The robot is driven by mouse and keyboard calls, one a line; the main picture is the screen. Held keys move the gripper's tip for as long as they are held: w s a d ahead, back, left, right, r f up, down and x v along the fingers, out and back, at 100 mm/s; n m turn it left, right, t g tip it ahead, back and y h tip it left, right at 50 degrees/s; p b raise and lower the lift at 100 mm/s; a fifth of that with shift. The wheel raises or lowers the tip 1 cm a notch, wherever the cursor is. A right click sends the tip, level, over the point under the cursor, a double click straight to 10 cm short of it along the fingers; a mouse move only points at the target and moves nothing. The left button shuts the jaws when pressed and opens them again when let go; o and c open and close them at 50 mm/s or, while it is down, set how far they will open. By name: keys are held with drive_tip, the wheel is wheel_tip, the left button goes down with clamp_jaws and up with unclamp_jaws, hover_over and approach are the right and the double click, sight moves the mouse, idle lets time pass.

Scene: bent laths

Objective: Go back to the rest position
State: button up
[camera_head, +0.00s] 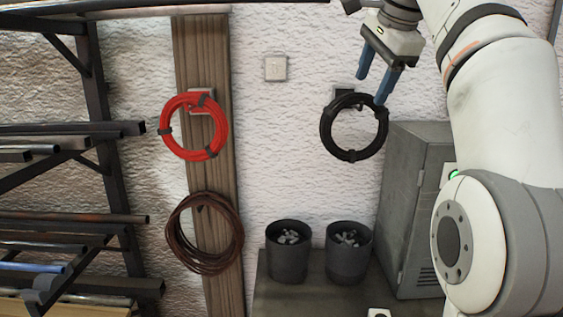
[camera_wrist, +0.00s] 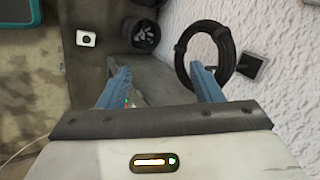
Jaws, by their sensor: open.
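My gripper (camera_head: 373,84) has two blue fingers and is open and empty. It is at the top right in the camera_head view, in front of the white wall, just above the black coil (camera_head: 325,130). The black coil hangs on a dark holder on the wall. In the camera_wrist view, my gripper (camera_wrist: 162,88) shows its fingers spread apart, and the black coil (camera_wrist: 183,50) appears behind and beside the right finger. I cannot tell whether that finger touches the coil.
A red coil (camera_head: 166,137) and a brown coil (camera_head: 239,235) hang on a wooden post (camera_head: 202,60). Two dark buckets (camera_head: 288,262) (camera_head: 348,265) stand on a bench beside a grey cabinet (camera_head: 402,190). A rack of bars (camera_head: 105,150) stands at left.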

drive_tip(key=s+f+n+g+b, duration=0.1)
drive_tip(key=s+f+n, duration=0.4)
drive_tip(key=f, duration=1.1)
drive_tip(key=s+a+f+n+h+b, duration=0.1)
drive_tip(key=s+f+n+b, duration=0.3)
drive_tip(key=s+f, duration=0.5)
drive_tip(key=s+f+n+g+b, duration=0.1)
drive_tip(key=s+f+n+b, duration=0.2)
drive_tip(key=f, duration=2.1)
drive_tip(key=s+n, duration=0.2)
drive_tip(key=s, duration=0.3)
drive_tip(key=shift+a+n+g, duration=0.3)
drive_tip(key=shift+s, duration=0.1)
drive_tip(key=shift+c, duration=0.2)
